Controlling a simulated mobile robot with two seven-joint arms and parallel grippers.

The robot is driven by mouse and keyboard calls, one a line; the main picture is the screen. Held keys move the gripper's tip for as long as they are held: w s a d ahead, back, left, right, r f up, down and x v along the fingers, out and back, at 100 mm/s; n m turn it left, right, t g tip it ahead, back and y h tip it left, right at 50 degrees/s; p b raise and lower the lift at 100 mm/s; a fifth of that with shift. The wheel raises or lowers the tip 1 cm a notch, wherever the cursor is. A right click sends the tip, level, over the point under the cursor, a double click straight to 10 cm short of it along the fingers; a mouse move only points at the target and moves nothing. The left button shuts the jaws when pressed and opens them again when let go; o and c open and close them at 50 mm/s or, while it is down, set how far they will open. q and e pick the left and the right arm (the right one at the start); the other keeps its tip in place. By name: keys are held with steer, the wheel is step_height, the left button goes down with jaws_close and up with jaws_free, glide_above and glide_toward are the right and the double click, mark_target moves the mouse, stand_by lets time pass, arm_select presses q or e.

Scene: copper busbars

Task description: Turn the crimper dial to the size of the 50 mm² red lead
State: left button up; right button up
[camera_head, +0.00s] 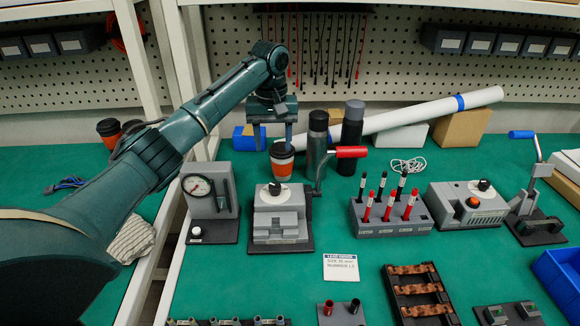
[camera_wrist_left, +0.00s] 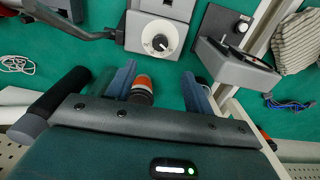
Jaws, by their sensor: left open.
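The crimper (camera_head: 280,222) is a grey block on a dark base with a red-handled lever (camera_head: 352,152) at its right. Its dial (camera_head: 275,187) is on top; in the left wrist view the dial (camera_wrist_left: 160,43) is a white disc with a dark knob. The scale is too small to read. My left gripper (camera_head: 272,142) is open and points down above and behind the dial, apart from it. A rack (camera_head: 390,230) right of the crimper holds several red leads (camera_head: 389,206) and black leads; their sizes are unreadable. My right gripper is out of view.
An orange-banded cup (camera_head: 282,163) stands behind the crimper, close to my left gripper. A gauge box (camera_head: 210,205) is at its left. Dark bottles (camera_head: 318,140) stand behind. A second dial unit (camera_head: 468,205) is right of the rack. A printed card (camera_head: 341,267) lies in front.

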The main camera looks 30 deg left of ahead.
mark_target(275, 185)
arm_select(q)
step_height(275, 185, down, 11)
steer(key=shift+s+f, duration=0.1)
steer(key=shift+f, duration=0.9)
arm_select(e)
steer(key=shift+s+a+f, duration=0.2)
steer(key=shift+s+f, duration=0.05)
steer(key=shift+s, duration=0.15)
arm_select(q)
steer(key=c, duration=1)
steer(key=shift+o, duration=0.2)
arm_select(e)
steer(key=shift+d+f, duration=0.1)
